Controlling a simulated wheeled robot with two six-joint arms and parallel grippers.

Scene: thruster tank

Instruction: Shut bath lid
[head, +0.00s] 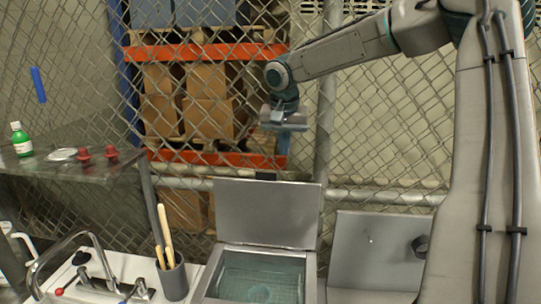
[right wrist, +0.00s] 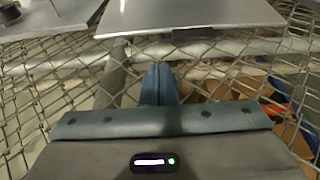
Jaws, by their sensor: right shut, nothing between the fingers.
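The bath (head: 258,278) is an open metal basin of clear bluish liquid at the bottom middle of the head view. Its grey square lid (head: 267,213) stands raised at the basin's back edge, with a small dark tab at its top. My right gripper (head: 284,122) hangs above the lid, in front of the mesh fence, apart from it. In the right wrist view its blue fingers (right wrist: 159,84) are together and empty, with a grey metal plate (right wrist: 190,14) beyond their tips. My left gripper is not in view.
A second grey panel (head: 375,250) with a dark round knob stands to the right of the bath. A holder (head: 172,280) with wooden-handled tools and a sink tap (head: 85,240) are to the left. A shelf (head: 75,170) carries a green bottle (head: 21,140). A mesh fence (head: 380,140) stands behind.

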